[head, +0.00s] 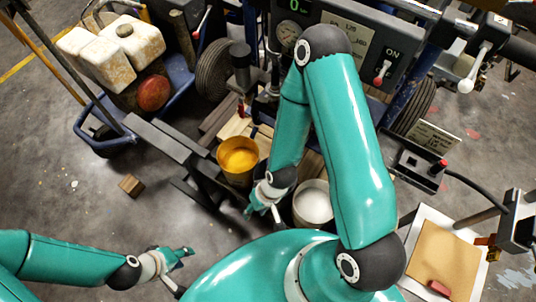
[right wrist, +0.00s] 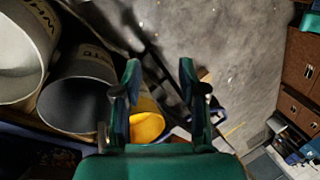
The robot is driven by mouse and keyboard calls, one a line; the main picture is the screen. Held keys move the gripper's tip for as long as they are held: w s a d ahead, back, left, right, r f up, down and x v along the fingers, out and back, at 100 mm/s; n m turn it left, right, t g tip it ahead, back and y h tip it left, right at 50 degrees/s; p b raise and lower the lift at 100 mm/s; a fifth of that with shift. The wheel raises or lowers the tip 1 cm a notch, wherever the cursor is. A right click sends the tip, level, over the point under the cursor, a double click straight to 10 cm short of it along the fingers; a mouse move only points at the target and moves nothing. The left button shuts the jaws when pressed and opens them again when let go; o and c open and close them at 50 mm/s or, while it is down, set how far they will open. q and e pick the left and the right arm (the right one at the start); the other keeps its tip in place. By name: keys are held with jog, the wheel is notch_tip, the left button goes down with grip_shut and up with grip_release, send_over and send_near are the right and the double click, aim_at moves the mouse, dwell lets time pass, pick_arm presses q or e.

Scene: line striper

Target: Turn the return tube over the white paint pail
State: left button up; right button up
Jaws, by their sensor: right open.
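The white paint pail (head: 313,204) stands right of my right gripper in the head view, partly under my arm. A pale pail with dark lettering (right wrist: 20,50) fills the upper left of the right wrist view. A grey pail with a dark inside (right wrist: 75,100) stands beside it. My right gripper (head: 264,204) is low between the yellow and white pails. In the right wrist view its fingers (right wrist: 160,82) are apart, with nothing visible between them. My left gripper (head: 180,260) is over bare floor at the lower left; its jaw gap is unclear. I cannot make out the return tube with certainty.
A pail of yellow paint (head: 238,158) stands left of my right gripper. A dark metal frame (head: 170,140) runs beside it. A control panel (head: 345,40) is behind my arm. A blue cart (head: 105,135) carries white jugs. A wood block (head: 131,185) lies on open floor.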

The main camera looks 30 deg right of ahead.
jog(key=shift+a, duration=0.1)
jog(key=shift+o, duration=1.5)
jog(key=shift+w, duration=0.25)
jog(key=w+r+n+g+b, duration=0.2)
jog(key=w+n, duration=0.2)
jog(key=w, duration=0.2)
jog(key=w+d+r+n+g+h+b, duration=0.1)
jog(key=w+d+r+n+h+b, duration=0.2)
jog(key=r, duration=0.6)
jog(key=w+d+r+n+g+h+b, duration=0.1)
jog(key=w+d+r+n+h, duration=0.3)
jog(key=r, duration=0.6)
jog(key=shift+m, duration=0.7)
jog(key=b+x, duration=0.1)
jog(key=x, duration=1.5)
jog(key=shift+w+d+f, duration=0.1)
jog(key=shift+d+f, duration=0.15)
jog(key=shift+c, duration=0.3)
grip_shut()
